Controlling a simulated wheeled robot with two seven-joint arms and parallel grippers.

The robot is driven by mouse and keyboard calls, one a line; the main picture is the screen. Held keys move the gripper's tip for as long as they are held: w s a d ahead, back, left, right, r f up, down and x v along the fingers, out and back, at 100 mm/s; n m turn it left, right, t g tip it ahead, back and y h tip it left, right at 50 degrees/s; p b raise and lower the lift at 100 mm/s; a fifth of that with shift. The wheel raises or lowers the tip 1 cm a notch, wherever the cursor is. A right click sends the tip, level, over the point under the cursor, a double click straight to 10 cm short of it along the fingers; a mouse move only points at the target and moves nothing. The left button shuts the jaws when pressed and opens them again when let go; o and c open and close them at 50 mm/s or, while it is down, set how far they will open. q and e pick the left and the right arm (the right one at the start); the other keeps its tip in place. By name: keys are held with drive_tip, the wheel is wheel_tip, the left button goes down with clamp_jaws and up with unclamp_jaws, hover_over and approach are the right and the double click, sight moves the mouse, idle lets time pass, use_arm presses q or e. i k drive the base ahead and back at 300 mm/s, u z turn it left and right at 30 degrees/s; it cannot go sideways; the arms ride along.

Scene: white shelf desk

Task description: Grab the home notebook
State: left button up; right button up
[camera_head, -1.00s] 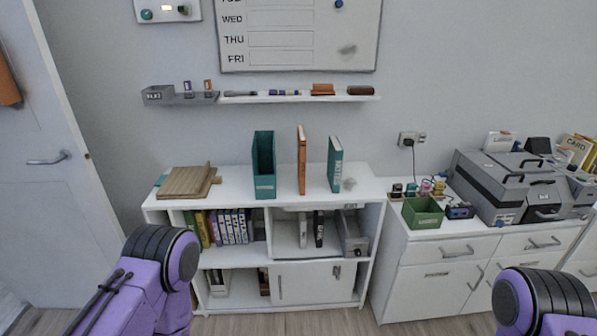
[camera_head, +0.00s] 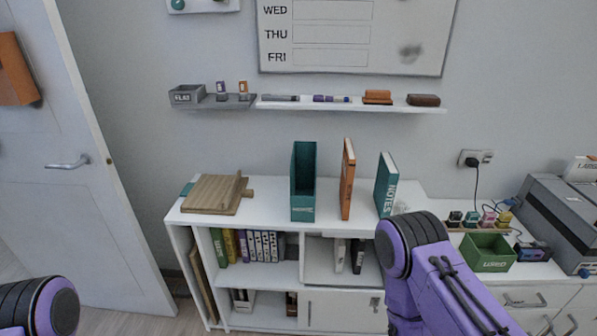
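An orange book (camera_head: 347,180) stands upright on top of the white shelf desk (camera_head: 265,207), its spine text too small to read. A teal book marked NOTES (camera_head: 386,185) stands upright to its right. I cannot tell which of them, if either, is the home notebook. Several books (camera_head: 245,246) with unreadable spines stand in the upper left compartment, and a few dark and white ones (camera_head: 349,255) stand in the middle compartment. Purple links of my arms show at the lower left and lower right. Neither gripper is in the picture.
A teal magazine holder (camera_head: 303,182) stands left of the orange book. Wooden boards (camera_head: 213,194) lie on the left end. A green bin (camera_head: 487,252) and a grey case (camera_head: 560,222) are on the right cabinet. A wall shelf (camera_head: 350,104) hangs above.

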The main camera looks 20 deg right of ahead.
sight(347, 177)
drive_tip(key=z, duration=0.05)
drive_tip(key=i, duration=0.8)
drive_tip(key=z, duration=0.75)
drive_tip(key=i, duration=0.3)
drive_tip(key=z, duration=0.3)
